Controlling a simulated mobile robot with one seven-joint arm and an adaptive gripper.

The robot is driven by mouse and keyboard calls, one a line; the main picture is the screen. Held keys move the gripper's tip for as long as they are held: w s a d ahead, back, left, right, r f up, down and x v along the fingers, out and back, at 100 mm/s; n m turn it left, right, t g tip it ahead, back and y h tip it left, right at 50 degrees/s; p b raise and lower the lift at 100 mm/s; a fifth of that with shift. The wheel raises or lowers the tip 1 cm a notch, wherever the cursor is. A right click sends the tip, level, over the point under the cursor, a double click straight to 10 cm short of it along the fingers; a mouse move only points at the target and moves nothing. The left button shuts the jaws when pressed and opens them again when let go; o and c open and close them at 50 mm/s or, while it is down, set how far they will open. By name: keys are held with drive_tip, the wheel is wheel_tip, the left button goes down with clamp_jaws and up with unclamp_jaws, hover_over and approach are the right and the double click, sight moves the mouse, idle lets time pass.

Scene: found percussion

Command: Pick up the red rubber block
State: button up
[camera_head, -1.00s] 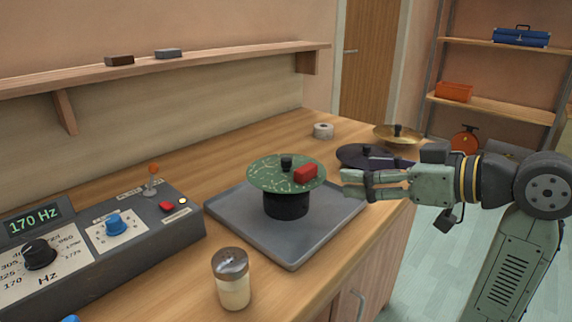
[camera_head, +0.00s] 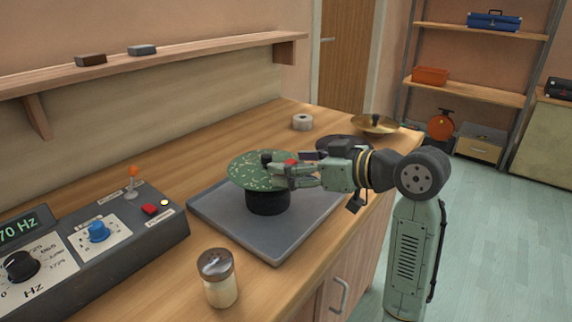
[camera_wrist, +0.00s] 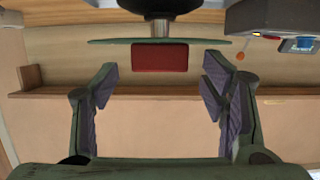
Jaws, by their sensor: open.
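The red rubber block (camera_head: 291,162) sits on the right part of a green speckled round plate (camera_head: 247,160). The plate rests on a black cylinder (camera_head: 268,202) and has a black knob (camera_head: 266,158) at its middle. My gripper (camera_head: 278,176) reaches in from the right at the plate's right side and partly hides the block. In the wrist view the block (camera_wrist: 160,57) shows ahead, between the directions of the two open fingers (camera_wrist: 160,85). Nothing is between the fingertips, and the block appears beyond them.
The black cylinder stands on a grey tray (camera_head: 220,220). A shaker jar (camera_head: 218,278) stands in front. A control box (camera_head: 90,240) is at left. A dark disc (camera_head: 338,145), a brass plate (camera_head: 374,124) and a tape roll (camera_head: 302,122) lie behind. A shelf (camera_head: 150,62) runs along the wall.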

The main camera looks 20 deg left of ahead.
drive_tip(key=shift+a, duration=0.1)
drive_tip(key=shift+c, duration=0.2)
drive_tip(key=c, duration=1.1)
